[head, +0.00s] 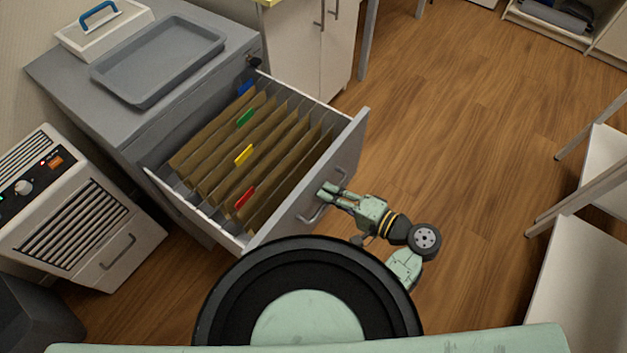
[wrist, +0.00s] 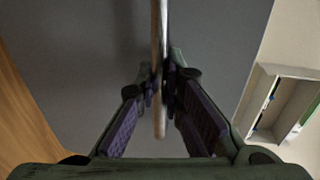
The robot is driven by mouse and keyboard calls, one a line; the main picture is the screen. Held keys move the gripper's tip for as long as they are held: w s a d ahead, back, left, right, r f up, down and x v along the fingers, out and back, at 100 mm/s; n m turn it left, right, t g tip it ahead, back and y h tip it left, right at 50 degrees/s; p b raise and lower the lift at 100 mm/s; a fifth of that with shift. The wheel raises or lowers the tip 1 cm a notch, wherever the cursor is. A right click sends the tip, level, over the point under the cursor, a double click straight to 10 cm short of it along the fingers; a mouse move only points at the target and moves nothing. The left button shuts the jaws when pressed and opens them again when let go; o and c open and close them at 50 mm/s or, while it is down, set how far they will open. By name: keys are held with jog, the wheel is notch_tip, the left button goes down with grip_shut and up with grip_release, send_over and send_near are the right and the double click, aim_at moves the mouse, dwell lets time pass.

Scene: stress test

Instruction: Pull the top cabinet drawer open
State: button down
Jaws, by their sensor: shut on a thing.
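The top drawer (head: 345,166) of the grey cabinet (head: 118,135) is pulled far out in the head view. It holds brown hanging folders with blue, green, yellow and red tabs. My gripper (head: 328,194) is at the drawer's front face, on its metal handle (head: 312,213). In the wrist view my gripper (wrist: 160,90) has its two fingers on either side of the handle bar (wrist: 159,50), shut on it. The grey drawer front (wrist: 90,60) fills most of the background there.
A grey tray (head: 160,95) and a white box with a blue handle (head: 100,28) are on the cabinet top. A white appliance with a grille (head: 75,215) stands at the left. White furniture (head: 580,270) stands at the right. Wooden floor (head: 470,120) between is clear.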

jog(key=shift+s+d, duration=0.5)
jog(key=shift+d, duration=0.05)
jog(key=c, duration=2)
grip_release()
jog(key=v, duration=1.2)
jog(key=shift+f, duration=0.1)
